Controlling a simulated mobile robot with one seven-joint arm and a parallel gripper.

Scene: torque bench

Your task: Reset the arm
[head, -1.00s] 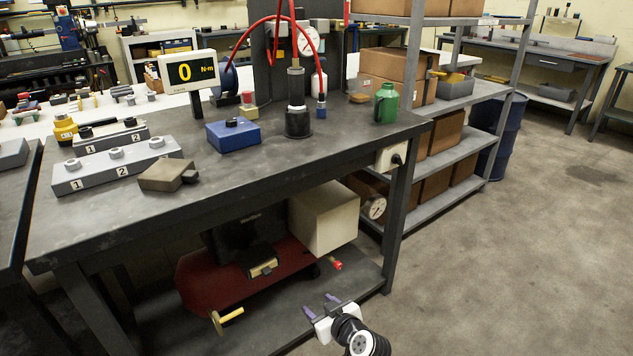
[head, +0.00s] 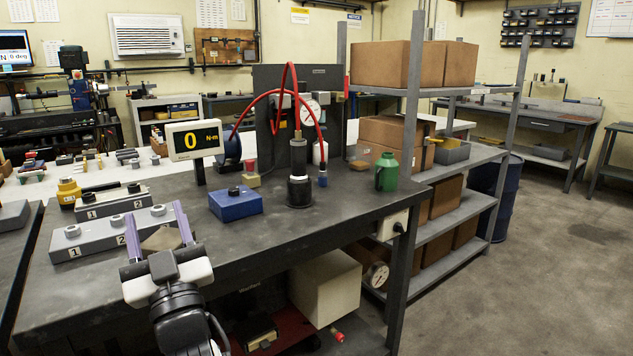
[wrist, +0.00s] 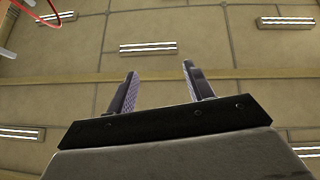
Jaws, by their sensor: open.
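My gripper (head: 156,234) is raised in front of the workbench (head: 280,232) at the left of the head view. Its two purple fingers stand apart and point up. From the head camera they overlap a brown-grey block (head: 162,239) on the bench, and I cannot tell the distance between them. In the wrist view the gripper (wrist: 160,82) is open with nothing between its fingers.
On the bench are a grey numbered block (head: 85,240), a blue box (head: 236,203), a display reading 0 N·m (head: 195,139), a black press with red hoses (head: 299,175) and a green bottle (head: 387,172). Shelving (head: 470,213) stands to the right. The floor (head: 540,290) at right is clear.

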